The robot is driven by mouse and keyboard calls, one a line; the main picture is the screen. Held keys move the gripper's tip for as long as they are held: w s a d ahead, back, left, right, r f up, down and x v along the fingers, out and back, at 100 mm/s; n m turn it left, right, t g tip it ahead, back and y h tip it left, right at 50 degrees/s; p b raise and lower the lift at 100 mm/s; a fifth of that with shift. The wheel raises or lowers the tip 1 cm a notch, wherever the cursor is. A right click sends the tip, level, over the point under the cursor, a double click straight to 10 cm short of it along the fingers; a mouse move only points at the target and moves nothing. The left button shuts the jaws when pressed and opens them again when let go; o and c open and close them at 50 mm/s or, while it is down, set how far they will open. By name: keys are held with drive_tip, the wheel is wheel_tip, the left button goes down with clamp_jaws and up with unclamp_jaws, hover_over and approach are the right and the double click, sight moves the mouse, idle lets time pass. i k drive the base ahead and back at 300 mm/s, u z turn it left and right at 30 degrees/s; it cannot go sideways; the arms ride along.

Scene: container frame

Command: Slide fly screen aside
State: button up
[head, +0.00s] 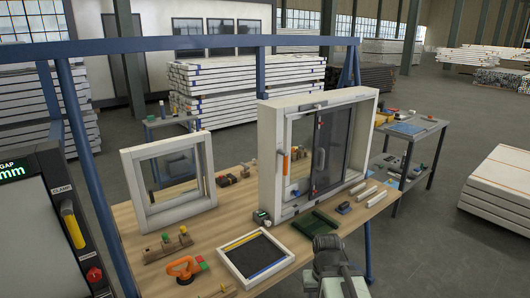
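A deep white window frame (267,160) stands upright on the wooden workbench, right of its middle. A dark grey fly screen panel (329,155) stands upright in it, over the right-centre part of the opening. To its left the opening shows the background, and an orange handle (285,163) sits on the frame's left side. My gripper (327,243) is at the bottom centre, in front of and below the frame, apart from the screen. It is dark and seen from behind, so its fingers cannot be made out.
A smaller white frame (129,180) stands at the bench's left. A shallow tray (229,267), an orange suction tool (185,270), a green tray (315,222) and white strips (367,193) lie on the bench. A blue rail (150,45) crosses above. A control cabinet (40,230) is at left.

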sight(330, 144)
drive_tip(key=u, duration=0.6)
drive_tip(key=i, duration=1.35)
drive_tip(key=u, duration=0.15)
drive_tip(key=k, duration=0.6)
drive_tip(key=u, duration=0.4)
drive_tip(key=i, duration=0.5)
drive_tip(key=z, duration=0.35)
